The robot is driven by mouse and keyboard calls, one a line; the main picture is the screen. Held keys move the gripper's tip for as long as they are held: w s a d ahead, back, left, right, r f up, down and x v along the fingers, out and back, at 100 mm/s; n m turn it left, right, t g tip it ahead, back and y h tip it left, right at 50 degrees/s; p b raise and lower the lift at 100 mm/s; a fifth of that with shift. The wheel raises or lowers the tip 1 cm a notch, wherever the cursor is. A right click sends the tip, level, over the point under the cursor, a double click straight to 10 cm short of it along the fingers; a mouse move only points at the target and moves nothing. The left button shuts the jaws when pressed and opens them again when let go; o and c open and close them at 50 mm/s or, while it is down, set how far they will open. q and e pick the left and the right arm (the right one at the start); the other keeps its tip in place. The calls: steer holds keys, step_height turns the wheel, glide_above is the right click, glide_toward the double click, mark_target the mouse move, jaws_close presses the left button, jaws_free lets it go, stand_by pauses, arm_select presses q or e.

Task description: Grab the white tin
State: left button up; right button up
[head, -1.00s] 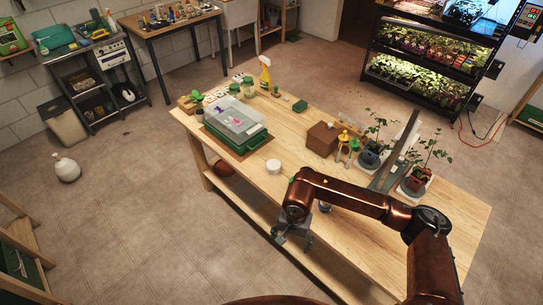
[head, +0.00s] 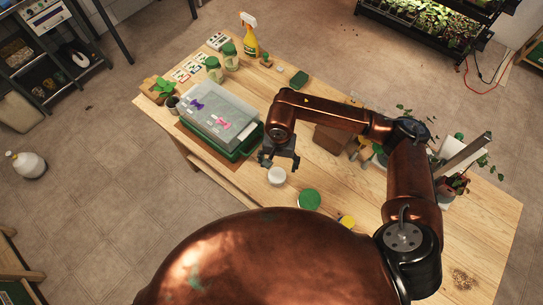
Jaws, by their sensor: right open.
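The white tin (head: 276,176) is a small, round, pale tin on the wooden table, near its front edge and right of the green tray. My right gripper (head: 279,165) hangs over the tin with its fingers apart, pointing down. The tin shows just below the gripper in the picture. I cannot tell the exact height of the fingertips above it. My left gripper is not in the head view.
A green tray with a clear lid (head: 225,110) stands left of the tin. A round green-topped thing (head: 309,200) lies close to the right. A brown box (head: 333,138) and potted plants stand behind my right arm. A yellow spray bottle (head: 249,40) stands at the far end.

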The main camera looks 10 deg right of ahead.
mark_target(277, 175)
steer(key=shift+w+f, duration=0.15)
steer(key=shift+f, duration=0.1)
steer(key=shift+s+f, duration=0.9)
steer(key=shift+f, duration=0.05)
steer(key=f, duration=0.3)
steer(key=shift+w+a+p, duration=0.25)
steer(key=shift+w+p, duration=0.1)
step_height(277, 175, down, 2)
steer(key=shift+f, duration=0.1)
steer(key=c, duration=1.3)
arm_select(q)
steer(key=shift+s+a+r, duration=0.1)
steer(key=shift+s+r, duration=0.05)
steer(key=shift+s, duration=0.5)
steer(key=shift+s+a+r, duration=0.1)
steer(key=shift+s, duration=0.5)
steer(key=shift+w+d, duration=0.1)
